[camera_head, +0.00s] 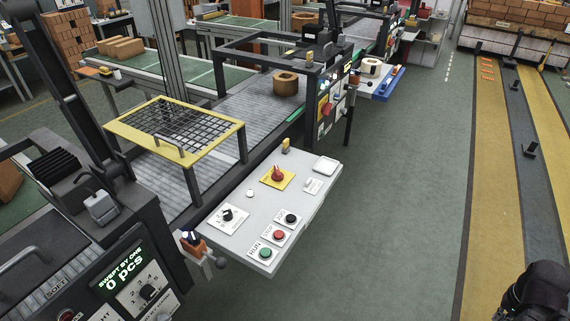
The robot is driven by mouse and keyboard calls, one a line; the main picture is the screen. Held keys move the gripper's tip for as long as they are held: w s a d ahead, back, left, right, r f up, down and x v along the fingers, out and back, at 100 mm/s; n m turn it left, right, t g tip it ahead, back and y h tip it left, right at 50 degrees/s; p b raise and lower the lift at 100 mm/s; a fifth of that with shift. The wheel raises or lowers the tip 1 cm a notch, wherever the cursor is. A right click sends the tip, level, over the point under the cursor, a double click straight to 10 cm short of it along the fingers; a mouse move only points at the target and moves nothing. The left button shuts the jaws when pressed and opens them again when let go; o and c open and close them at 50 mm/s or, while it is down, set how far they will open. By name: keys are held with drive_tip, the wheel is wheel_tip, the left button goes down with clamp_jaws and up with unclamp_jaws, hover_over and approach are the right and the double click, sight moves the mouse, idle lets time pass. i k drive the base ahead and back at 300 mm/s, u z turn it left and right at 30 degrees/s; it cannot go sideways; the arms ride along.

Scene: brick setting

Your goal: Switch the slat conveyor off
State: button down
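The slat conveyor (208,142) is a grey ribbed belt running from the lower left to the upper middle. A sloping light-grey control panel (240,238) stands along its right side. On it are a green button (266,253) beside a label reading RUN, a red button (279,235), a black button (291,218), a black rotary switch (227,214), a red knob (278,174) on a yellow plate and a small white round part (250,193). I cannot tell whether the belt moves. My gripper's fingers do not show; a dark part that may be mine is at bottom right.
A yellow-framed mesh guard (224,138) covers part of the belt. A brown ring-shaped piece (286,83) sits farther along it. A machine with a green display (124,276) stands at lower left. Open green floor (400,220) lies right of the panel.

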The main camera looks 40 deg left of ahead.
sight(277, 176)
drive_tip(key=u, duration=0.05)
drive_tip(key=i, duration=1.8)
drive_tip(key=u, duration=1.45)
drive_tip(key=k, duration=0.2)
drive_tip(key=u, duration=0.85)
